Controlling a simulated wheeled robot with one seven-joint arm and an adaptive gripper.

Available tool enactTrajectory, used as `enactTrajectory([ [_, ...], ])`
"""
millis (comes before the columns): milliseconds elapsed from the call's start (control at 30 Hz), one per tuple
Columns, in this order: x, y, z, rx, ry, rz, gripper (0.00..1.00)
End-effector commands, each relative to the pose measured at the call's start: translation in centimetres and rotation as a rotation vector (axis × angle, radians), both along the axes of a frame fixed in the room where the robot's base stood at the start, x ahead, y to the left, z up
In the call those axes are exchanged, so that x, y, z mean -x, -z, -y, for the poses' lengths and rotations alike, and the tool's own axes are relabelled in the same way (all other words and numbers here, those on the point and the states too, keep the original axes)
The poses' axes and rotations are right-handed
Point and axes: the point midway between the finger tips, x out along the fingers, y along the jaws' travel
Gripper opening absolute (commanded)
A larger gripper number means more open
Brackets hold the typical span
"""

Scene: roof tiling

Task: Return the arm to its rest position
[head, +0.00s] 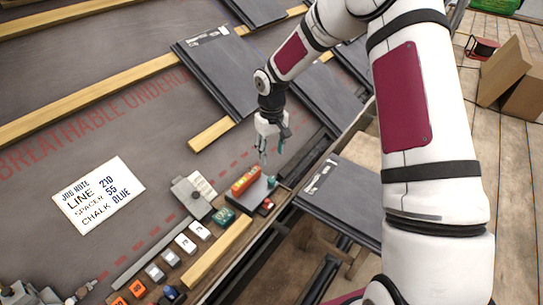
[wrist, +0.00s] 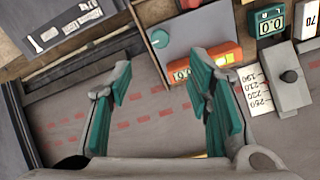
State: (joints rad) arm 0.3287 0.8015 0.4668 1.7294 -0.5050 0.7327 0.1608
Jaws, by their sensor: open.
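My gripper (head: 270,149) is open and empty, pointing down above the roof underlay near the lower edge of the tiled area. Its teal fingers (wrist: 160,90) stand apart in the wrist view, with the grey underlay and red dashed lines visible between them. My white arm with dark red panels reaches in from the right of the head view. Just below the gripper in the head view is a device with a red and yellow block (head: 245,181) and a teal knob (wrist: 159,39). I cannot tell how high the fingers are above it.
Dark tiles (head: 225,70) lie on the roof beside wooden battens (head: 90,98). A tile (head: 343,200) rests on a stand below the eave. A job note (head: 98,195) lies on the underlay. A grey slider device (head: 190,197) and several numbered blocks (head: 185,243) line the edge. Cardboard boxes (head: 508,75) stand right.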

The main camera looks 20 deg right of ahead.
Motion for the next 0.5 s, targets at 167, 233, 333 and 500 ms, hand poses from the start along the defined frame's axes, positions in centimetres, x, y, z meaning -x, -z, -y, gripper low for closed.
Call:
enactTrajectory([
  [167,0.01,0.00,0.00,0.000,0.000,0.000,0.46],
  [233,0.01,0.01,0.00,0.000,0.000,0.000,0.46],
  [333,0.01,0.02,0.00,0.000,0.000,0.000,0.46],
  [500,0.28,-0.79,0.14,0.010,-0.001,0.001,0.46],
])
